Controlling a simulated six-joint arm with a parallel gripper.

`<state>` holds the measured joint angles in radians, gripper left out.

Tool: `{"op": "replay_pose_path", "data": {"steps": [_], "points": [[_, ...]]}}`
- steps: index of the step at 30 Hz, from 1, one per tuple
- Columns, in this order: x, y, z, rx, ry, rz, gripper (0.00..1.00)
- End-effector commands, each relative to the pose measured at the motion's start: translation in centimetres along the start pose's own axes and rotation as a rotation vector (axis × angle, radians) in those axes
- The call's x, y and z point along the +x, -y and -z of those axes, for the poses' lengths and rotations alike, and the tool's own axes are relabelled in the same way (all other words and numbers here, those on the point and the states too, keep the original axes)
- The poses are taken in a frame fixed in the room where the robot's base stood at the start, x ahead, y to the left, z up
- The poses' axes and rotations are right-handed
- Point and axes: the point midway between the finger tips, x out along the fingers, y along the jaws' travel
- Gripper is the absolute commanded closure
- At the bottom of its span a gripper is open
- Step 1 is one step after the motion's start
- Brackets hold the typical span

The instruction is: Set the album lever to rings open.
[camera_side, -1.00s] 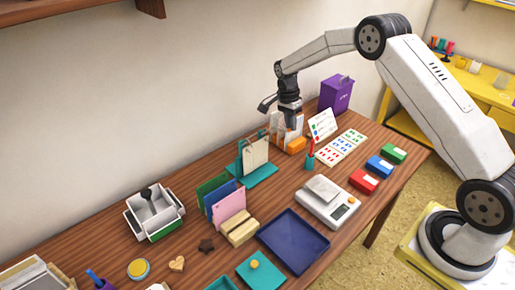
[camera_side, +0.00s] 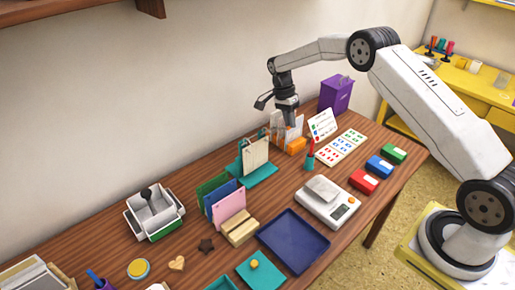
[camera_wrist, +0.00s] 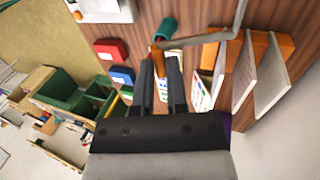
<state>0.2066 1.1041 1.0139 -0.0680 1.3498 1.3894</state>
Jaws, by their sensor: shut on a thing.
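My gripper (camera_side: 288,124) points down among white upright sheets in an orange holder (camera_side: 297,145), behind the orange block. In the wrist view its two fingers (camera_wrist: 160,62) are closed on a thin orange-brown piece (camera_wrist: 160,84), which looks like the album lever's handle. A grey bent rod (camera_wrist: 212,37) runs from near it to the top edge; I cannot tell whether they join. The lever's exact position is unclear, as the fingers hide much of it. A teal stand (camera_side: 262,175) with wire loops and a cream sheet is left of the gripper in the side view.
A sticker card (camera_side: 340,150), several inkpads (camera_side: 379,166) and a scale (camera_side: 328,203) lie to the right and in front. A purple box (camera_side: 336,94) stands behind. The blue tray (camera_side: 292,240) is empty.

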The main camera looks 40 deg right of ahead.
Motion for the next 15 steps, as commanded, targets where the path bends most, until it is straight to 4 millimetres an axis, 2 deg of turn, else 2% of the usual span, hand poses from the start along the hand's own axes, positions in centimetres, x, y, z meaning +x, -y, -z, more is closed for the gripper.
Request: {"op": "replay_pose_path", "data": {"steps": [15], "points": [[-0.85, 0.60, 0.00, 0.000, -0.002, -0.119, 1.00]]}}
